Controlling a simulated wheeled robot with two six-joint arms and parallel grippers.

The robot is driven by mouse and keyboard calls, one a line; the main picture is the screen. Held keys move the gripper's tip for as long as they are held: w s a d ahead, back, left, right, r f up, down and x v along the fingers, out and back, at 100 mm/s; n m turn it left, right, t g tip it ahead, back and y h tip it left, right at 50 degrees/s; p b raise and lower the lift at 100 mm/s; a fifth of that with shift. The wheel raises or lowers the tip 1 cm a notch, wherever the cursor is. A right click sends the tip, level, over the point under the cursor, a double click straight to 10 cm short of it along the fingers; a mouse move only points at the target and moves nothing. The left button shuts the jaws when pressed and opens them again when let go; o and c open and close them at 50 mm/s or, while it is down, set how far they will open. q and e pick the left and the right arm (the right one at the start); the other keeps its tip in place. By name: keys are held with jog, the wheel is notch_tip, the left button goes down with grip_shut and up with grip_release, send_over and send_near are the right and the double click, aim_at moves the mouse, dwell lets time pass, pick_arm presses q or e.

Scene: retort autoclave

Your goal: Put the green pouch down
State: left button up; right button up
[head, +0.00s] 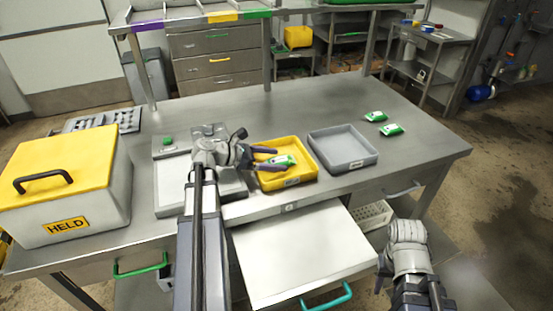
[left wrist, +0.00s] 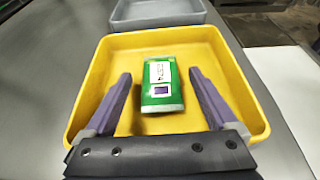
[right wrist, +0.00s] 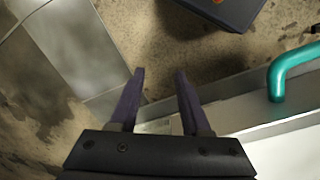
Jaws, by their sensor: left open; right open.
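A green pouch (head: 281,160) with a white label lies in the yellow tray (head: 292,182) on the steel table. In the left wrist view the pouch (left wrist: 162,84) rests on the floor of the yellow tray (left wrist: 91,60), roughly in its middle. My left gripper (head: 268,159) is open over the tray's near-left part. Its two fingers stand apart on either side of the pouch's near end, with no visible contact. My right gripper (right wrist: 160,75) is open and empty, away from the tray, near the pulled-out drawer's teal handle (right wrist: 290,70).
An empty grey tray (head: 343,148) stands right of the yellow one. Two other green pouches (head: 383,123) lie further right on the table. A yellow-lidded box marked HELD (head: 70,190) stands at left. An open drawer (head: 298,250) juts out in front.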

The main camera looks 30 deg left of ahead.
pick_arm(q)
jog(key=p+v, duration=0.3)
jog(key=v, duration=0.6)
jog(key=shift+s+a+r, duration=0.2)
jog(key=shift+s+a, duration=0.05)
jog(key=shift+s+a+r+p, duration=0.15)
jog(key=shift+s+a+p, duration=0.25)
jog(key=shift+s, duration=0.1)
jog(key=shift+c, duration=0.4)
